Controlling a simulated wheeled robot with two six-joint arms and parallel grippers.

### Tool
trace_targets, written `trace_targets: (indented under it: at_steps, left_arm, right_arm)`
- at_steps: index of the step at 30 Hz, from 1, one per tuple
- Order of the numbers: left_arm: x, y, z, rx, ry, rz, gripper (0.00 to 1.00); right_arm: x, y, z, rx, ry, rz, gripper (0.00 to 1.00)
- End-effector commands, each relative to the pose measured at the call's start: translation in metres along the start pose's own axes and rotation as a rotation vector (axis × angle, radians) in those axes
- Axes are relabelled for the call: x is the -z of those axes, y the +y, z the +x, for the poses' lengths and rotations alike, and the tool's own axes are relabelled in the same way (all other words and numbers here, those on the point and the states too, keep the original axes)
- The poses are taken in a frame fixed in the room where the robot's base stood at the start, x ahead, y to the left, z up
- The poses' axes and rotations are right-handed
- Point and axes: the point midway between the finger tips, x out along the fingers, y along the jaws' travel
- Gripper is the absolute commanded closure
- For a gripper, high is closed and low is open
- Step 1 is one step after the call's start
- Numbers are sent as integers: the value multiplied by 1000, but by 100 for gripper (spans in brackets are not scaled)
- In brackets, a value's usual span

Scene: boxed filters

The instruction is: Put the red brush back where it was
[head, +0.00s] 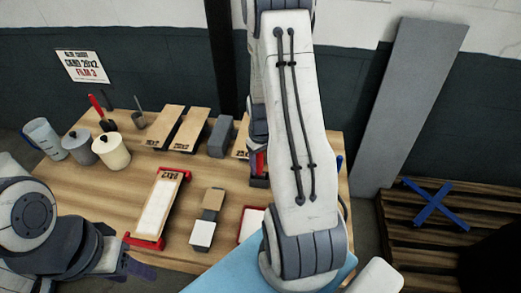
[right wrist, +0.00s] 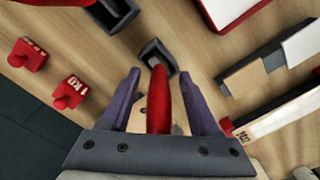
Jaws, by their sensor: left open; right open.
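A red brush handle (right wrist: 160,100) lies between the two purple fingers of my right gripper (right wrist: 159,74) in the right wrist view. The fingers stand apart, with a gap on either side of the handle. The handle's far end meets a small dark square holder (right wrist: 155,55); whether it sits inside is unclear. In the head view a red upright piece (head: 259,162) shows over a dark base (head: 259,182) beside my right arm, which hides my right gripper there. Another red handle (head: 95,102) rises from a dark holder at the back left. My left gripper (head: 132,268) is open at the lower left.
A red-ended frame (head: 156,207) with a white panel lies mid-table. Small blocks (head: 203,233) lie right of it. Cans (head: 110,151) and a clear jug (head: 42,138) stand left, several boxes (head: 188,128) behind. Red 1 KG weights (right wrist: 69,92) show in the right wrist view.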

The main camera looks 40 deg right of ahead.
Motion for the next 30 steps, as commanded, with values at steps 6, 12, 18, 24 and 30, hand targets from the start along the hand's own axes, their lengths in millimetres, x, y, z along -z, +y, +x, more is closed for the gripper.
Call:
trace_targets:
  at_steps: [6, 12, 18, 24, 30]
  left_arm:
    - [-1, -1, 12, 0, -1, -1, 50]
    - [-1, -1, 18, 0, -1, -1, 50]
    - [-1, -2, 21, 0, -1, 0, 50]
    - [-1, -2, 21, 0, -1, 0, 50]
    - [-1, -2, 21, 0, -1, 0, 50]
  right_arm:
    - [1, 1, -41, -4, 8, 0, 38]
    - [1, 1, -80, -3, 7, 0, 38]
    - [0, 0, -104, -1, 3, 0, 38]
    - [0, 0, -109, 0, 0, 0, 38]
    - [4, -40, -120, 2, 9, -68, 38]
